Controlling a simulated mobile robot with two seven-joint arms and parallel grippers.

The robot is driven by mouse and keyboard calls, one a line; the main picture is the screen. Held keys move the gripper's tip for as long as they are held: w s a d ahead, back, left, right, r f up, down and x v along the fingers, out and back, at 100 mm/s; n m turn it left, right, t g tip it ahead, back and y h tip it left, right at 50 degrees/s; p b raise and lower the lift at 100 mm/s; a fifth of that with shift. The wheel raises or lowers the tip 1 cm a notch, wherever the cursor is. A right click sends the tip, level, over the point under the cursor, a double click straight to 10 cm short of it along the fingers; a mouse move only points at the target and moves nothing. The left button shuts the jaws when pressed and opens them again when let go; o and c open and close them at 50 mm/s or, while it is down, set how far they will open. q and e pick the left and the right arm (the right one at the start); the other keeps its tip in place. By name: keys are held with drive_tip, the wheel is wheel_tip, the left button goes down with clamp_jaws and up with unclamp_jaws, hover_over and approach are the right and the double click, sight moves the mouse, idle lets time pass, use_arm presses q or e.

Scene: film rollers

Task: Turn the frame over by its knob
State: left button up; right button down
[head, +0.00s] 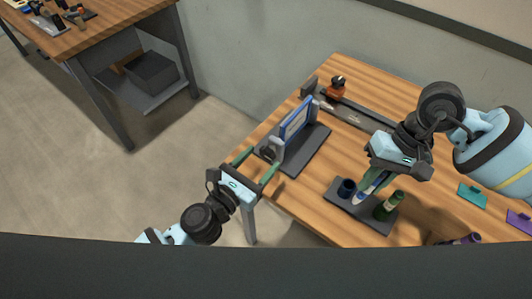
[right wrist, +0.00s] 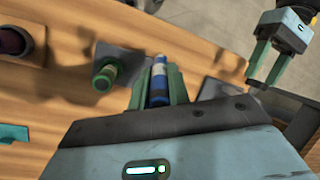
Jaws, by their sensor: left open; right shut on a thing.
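The frame (head: 295,121) is a blue panel with a pale border, standing upright between grey posts on a dark base (head: 308,152). Its dark knob (head: 267,153) is at the near left end. My left gripper (head: 264,157) is open, with its green fingers around or just beside the knob; contact cannot be told. It also shows in the right wrist view (right wrist: 266,73). My right gripper (head: 368,186) is shut on a blue-and-white bottle (right wrist: 158,84), which is at the dark holder (head: 347,208); whether it is seated or lifted is unclear.
An orange-and-black object (head: 337,86) stands at the back by a dark rail (head: 358,118). Teal (head: 472,195) and purple (head: 519,221) pieces lie at right. A second table (head: 90,35) is far left.

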sight(265, 155)
use_arm(q)
drive_tip(key=shift+x, duration=1.55)
drive_tip(key=c, duration=1)
use_arm(e)
drive_tip(key=shift+r, duration=0.1)
